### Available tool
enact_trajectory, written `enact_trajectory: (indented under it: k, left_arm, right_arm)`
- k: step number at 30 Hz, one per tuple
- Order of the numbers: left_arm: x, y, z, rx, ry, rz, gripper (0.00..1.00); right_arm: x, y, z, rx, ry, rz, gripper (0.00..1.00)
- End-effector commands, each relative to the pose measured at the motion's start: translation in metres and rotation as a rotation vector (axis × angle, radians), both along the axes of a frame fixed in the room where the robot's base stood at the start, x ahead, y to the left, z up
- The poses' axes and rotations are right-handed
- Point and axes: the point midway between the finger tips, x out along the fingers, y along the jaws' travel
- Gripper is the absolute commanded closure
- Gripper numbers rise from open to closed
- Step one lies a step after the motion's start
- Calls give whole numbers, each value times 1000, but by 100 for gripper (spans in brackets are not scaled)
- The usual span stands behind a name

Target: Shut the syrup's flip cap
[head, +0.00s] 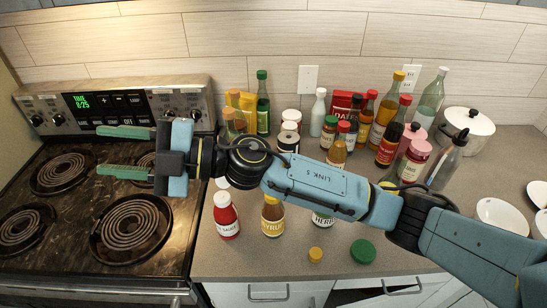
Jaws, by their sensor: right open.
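The syrup bottle (272,226), amber with a yellow label, stands upright on the counter near its front edge. My right arm passes over its top, so its flip cap is hidden and I cannot tell whether the cap is open or shut. My right gripper (100,151) is open and empty, its two green fingers spread over the stove, well to the left of the syrup. My left gripper is not in view.
A red sauce bottle (226,216) stands just left of the syrup, and a herbs jar (323,219) to its right. A yellow cap (315,254) and a green lid (362,251) lie in front. Several bottles crowd the back. The coil stove (60,255) is at left.

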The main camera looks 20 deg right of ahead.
Motion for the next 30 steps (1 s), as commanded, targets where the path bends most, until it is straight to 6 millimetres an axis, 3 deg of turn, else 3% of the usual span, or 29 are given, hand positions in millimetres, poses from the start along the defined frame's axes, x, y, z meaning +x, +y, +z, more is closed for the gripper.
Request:
enact_trajectory:
  k: [2,4,7,9,12,15,19,24,30]
  left_arm:
    - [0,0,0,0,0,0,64]
    - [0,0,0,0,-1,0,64]
    - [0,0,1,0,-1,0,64]
    - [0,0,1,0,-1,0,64]
    - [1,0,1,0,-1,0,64]
    - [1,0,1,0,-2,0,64]
    - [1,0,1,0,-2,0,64]
    - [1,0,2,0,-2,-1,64]
    - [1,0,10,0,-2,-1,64]
  right_arm:
    - [-5,6,-17,-195,-109,136,58]
    - [-5,1,-41,-391,-174,242,58]
    - [11,-29,-74,-709,-225,344,58]
    - [30,-65,-90,-943,-230,378,58]
    - [62,-126,-98,-1259,-192,372,58]
    - [88,-186,-88,-1513,-125,323,58]
    - [107,-241,-69,-1725,-37,252,58]
    - [113,-269,-60,-1826,20,211,58]
    - [112,-271,-86,-1830,24,214,58]
